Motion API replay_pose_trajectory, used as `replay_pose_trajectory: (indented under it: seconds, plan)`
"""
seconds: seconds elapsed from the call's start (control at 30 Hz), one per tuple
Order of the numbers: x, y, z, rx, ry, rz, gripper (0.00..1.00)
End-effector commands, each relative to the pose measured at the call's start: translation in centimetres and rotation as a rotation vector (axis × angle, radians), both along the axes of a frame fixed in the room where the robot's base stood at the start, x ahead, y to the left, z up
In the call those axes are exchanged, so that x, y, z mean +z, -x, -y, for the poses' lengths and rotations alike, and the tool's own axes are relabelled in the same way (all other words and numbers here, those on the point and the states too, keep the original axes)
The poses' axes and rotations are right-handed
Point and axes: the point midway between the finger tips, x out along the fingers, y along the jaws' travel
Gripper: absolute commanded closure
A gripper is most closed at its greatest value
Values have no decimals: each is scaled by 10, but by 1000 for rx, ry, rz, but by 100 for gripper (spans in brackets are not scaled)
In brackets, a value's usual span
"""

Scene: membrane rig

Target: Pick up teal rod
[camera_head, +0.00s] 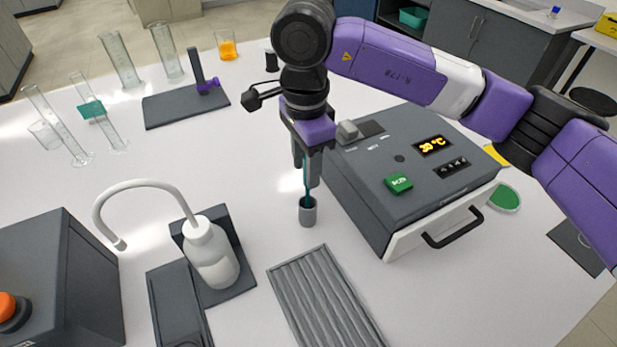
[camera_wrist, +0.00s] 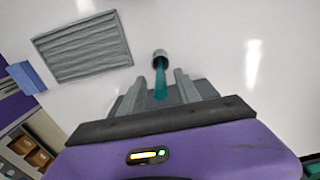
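The teal rod (camera_head: 308,190) stands upright in a small grey cup (camera_head: 307,213) on the white table. My gripper (camera_head: 307,172) points down above the cup, with the rod's upper part between its fingers. In the wrist view the rod (camera_wrist: 160,80) runs between the two fingers of my gripper (camera_wrist: 158,84), with a gap on each side. The gripper is open and does not appear to touch the rod. The rod's upper end is hidden by the gripper in the head view.
A grey heater box (camera_head: 400,185) stands close on the right. A ribbed grey tray (camera_head: 325,300) lies in front, also seen in the wrist view (camera_wrist: 85,48). A wash bottle (camera_head: 210,255) with a curved spout stands left. Glass cylinders (camera_head: 120,60) stand at the back left.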

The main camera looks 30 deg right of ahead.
Motion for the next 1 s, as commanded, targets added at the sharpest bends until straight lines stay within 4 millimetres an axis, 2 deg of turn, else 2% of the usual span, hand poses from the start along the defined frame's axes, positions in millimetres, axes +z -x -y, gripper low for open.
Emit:
replay_pose_trajectory:
  seconds: [0.3, 0.6, 0.67, 0.8, 1.0]
  plan:
    - [-38, 0, 5, 0, -2, -3, 60]
    - [-44, -1, 5, 0, 0, 0, 60]
    - [-44, -1, 5, 0, 0, 0, 70]
    - [-44, -1, 5, 0, 0, 0, 98]
    - [-44, -1, 5, 0, 0, 0, 100]
